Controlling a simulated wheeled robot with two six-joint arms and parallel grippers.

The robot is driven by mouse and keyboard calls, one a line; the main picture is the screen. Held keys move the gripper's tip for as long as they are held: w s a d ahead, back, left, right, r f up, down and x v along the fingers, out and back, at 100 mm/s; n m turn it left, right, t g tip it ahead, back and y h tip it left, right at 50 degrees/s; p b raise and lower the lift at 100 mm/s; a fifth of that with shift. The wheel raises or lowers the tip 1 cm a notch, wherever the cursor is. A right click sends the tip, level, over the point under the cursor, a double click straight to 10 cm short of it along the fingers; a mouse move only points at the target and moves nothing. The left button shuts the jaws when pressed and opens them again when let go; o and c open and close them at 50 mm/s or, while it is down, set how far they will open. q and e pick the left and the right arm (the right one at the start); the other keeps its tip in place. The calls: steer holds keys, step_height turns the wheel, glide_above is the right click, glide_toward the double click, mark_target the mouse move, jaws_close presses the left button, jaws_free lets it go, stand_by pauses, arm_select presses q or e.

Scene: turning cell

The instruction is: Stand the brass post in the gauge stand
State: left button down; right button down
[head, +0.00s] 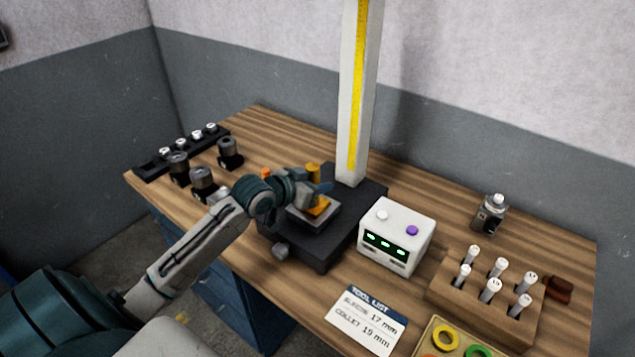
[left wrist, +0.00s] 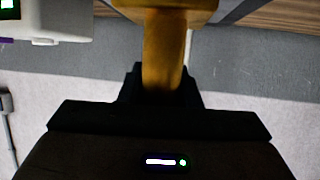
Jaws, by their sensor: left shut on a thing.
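The brass post (head: 313,171) is upright in my left gripper (head: 318,188), which is shut on it. Its wider brass foot (head: 319,209) shows below the fingers, over the grey square block of the gauge stand. I cannot tell whether the foot touches the block. The gauge stand has a dark base (head: 318,248) and a tall white column (head: 355,100) with a yellow scale. In the left wrist view the post (left wrist: 163,55) runs up from between the dark jaws to its wider part at the top edge. My right gripper is not in view.
A white box (head: 396,237) with green displays stands right of the stand. A wooden block (head: 440,290) with several white-topped tools, a tool list card (head: 366,320) and a tray of coloured rings (head: 420,340) are at the right front. Dark holders (head: 203,184) stand at the left.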

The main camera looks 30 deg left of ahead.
arm_select(q)
steer(key=shift+r, duration=0.1)
steer(key=c, duration=1)
jaws_free()
steer(key=shift+s+d, duration=0.1)
steer(key=shift+o, duration=0.2)
steer(key=shift+f, duration=0.25)
steer(key=shift+s+a+r, duration=0.2)
steer(key=shift+s+a, duration=0.05)
steer(key=shift+s, duration=0.2)
steer(key=b+v, duration=0.1)
steer(key=v, duration=0.5)
steer(key=shift+w, duration=0.1)
steer(key=p+v, duration=0.2)
steer(key=v, duration=0.2)
steer(key=shift+d+r, duration=0.1)
steer(key=shift+d, duration=0.05)
